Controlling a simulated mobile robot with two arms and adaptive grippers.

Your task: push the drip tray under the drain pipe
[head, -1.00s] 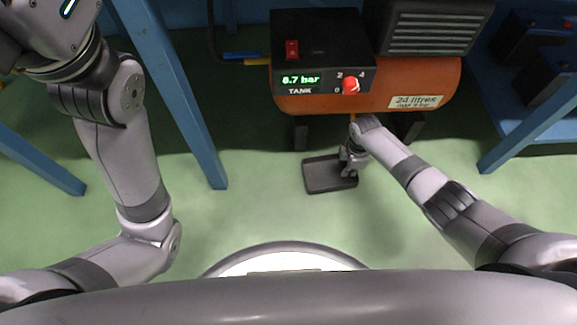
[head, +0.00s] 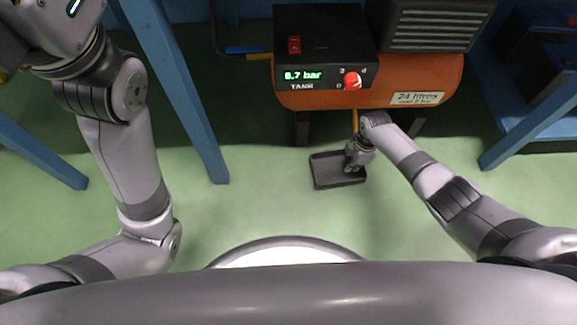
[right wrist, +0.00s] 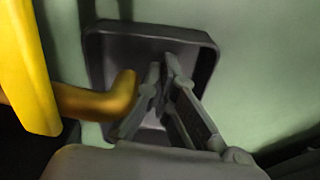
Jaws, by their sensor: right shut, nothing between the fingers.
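The drip tray (head: 328,180) is a shallow dark square tray on the green floor in front of the compressor. It also shows in the right wrist view (right wrist: 112,42). The drain pipe (head: 355,120) is a thin yellow pipe below the orange tank; its bent end (right wrist: 108,102) overlaps the tray's left part in the right wrist view. Whether it stands straight above the tray I cannot tell. My right gripper (head: 353,166) is shut and empty, its fingertips (right wrist: 163,65) over the tray's inside. Contact with a tray wall is unclear. My left gripper's fingers are out of view.
The orange compressor tank (head: 325,96) with its black control box (head: 325,45) stands behind the tray. A yellow part (right wrist: 28,70) is close at the wrist view's left. A blue leg (head: 190,110) stands left, a blue bench (head: 530,120) right. Floor in front is open.

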